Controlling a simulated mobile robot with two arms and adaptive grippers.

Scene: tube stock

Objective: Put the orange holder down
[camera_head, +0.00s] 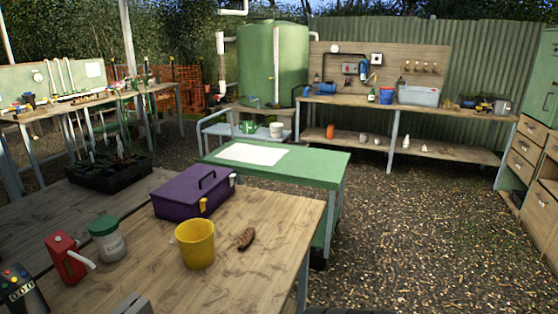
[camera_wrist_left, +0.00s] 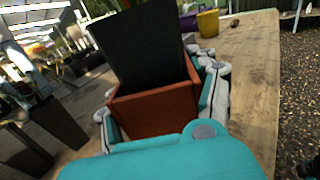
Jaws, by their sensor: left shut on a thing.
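The orange holder (camera_wrist_left: 152,112) is a brown-orange open box with a tall dark panel (camera_wrist_left: 138,45) standing in it. It fills the middle of the left wrist view. My left gripper (camera_wrist_left: 158,95) is shut on it, with one teal and grey finger on each side. The holder's underside is hidden, so I cannot tell whether it touches a surface. I cannot make out the holder in the head view. My right gripper is not in view.
The wooden table (camera_head: 250,275) carries a yellow bucket (camera_head: 196,245), a purple toolbox (camera_head: 194,194), a white jar with green lid (camera_head: 107,240), a red container (camera_head: 66,258) and a small brown object (camera_head: 246,238). The table's right front part is bare. A green bench (camera_head: 320,165) stands behind.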

